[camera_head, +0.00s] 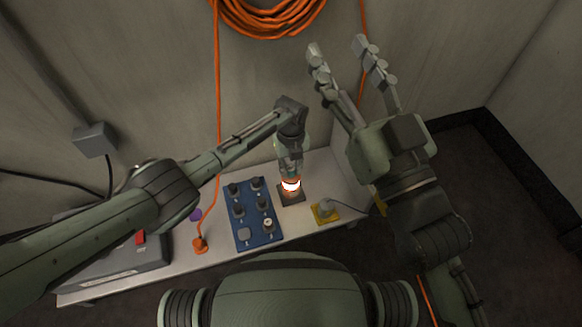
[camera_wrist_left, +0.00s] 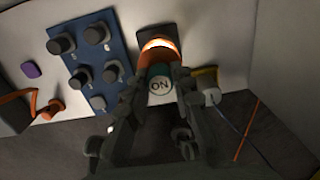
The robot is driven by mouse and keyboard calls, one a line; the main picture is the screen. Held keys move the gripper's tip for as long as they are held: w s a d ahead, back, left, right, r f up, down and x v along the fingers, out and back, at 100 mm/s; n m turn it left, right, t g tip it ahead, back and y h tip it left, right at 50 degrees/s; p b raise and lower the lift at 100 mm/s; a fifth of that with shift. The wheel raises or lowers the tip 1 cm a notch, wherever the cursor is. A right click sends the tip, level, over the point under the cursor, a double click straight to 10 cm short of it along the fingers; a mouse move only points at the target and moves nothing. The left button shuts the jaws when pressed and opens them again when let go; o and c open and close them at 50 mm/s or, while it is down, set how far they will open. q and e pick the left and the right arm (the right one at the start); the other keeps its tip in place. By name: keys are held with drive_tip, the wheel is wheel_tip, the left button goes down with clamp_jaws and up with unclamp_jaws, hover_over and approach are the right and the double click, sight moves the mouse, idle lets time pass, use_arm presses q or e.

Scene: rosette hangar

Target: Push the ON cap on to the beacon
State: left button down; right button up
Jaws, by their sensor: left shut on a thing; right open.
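My left gripper (camera_head: 290,170) is shut on the ON cap, fingers pointing down at the beacon. In the left wrist view the ON cap (camera_wrist_left: 160,87) shows a pale round face marked ON and a dark teal side, between the fingers of my left gripper (camera_wrist_left: 157,82). The beacon (camera_head: 291,185) glows white and orange on a dark square plate on the table; it also shows in the left wrist view (camera_wrist_left: 158,46). The cap is against or very near the beacon; I cannot tell whether it is seated. My right gripper (camera_head: 338,48) is open, empty and raised at the right.
A blue board (camera_head: 242,212) with several dark knobs lies left of the beacon. A yellow plate (camera_head: 331,214) with a grey fitting lies to its right. An orange plug (camera_head: 200,245) and a purple piece (camera_head: 196,214) are further left, near a grey case (camera_head: 110,262).

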use_arm(q)
drive_tip(key=c, duration=1.2)
unclamp_jaws()
wheel_tip(320, 180, up, 12)
drive_tip(key=shift+r, duration=0.1)
